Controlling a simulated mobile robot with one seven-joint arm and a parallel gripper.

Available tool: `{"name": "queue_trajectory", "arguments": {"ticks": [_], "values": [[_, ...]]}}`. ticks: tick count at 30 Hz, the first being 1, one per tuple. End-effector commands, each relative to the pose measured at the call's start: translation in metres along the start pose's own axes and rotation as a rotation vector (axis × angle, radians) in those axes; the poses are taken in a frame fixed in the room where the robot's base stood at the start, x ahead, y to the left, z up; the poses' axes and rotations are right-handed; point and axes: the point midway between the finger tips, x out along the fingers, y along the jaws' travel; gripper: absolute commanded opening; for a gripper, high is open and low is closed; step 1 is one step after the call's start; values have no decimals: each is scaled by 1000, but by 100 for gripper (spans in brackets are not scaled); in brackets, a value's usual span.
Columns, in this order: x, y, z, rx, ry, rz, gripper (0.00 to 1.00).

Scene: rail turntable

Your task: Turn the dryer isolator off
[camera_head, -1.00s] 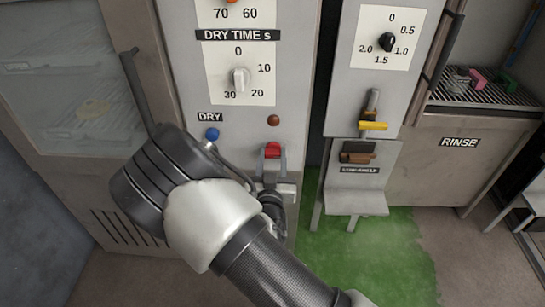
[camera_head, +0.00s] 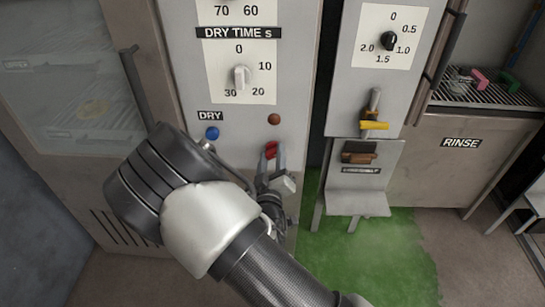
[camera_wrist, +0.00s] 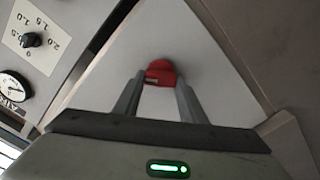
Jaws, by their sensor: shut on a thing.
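The dryer isolator is a red handle (camera_head: 271,149) low on the grey dryer panel, below the blue button and a brown-red lamp. My gripper (camera_head: 271,160) comes from below and is shut on the red handle, one finger on each side. In the wrist view, the red handle (camera_wrist: 161,73) sits between the tips of the two grey fingers (camera_wrist: 158,88), against the plain panel. The handle looks slightly tilted in the head view. Its lower part and any label near it are hidden by my gripper and arm.
A blue button (camera_head: 212,133) and a white dry-time knob (camera_head: 241,77) are above my arm. To the right stands another panel with a black knob (camera_head: 388,41), a yellow-handled lever (camera_head: 374,125) and a small shelf (camera_head: 357,203). A dark gap separates the panels.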

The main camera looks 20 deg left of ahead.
Motion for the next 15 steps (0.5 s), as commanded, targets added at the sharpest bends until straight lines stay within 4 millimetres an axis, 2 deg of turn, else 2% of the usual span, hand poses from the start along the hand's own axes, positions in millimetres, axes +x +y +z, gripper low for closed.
{"name": "queue_trajectory", "arguments": {"ticks": [15], "values": [[-1,-3,2,-492,-2,-3,15]]}}
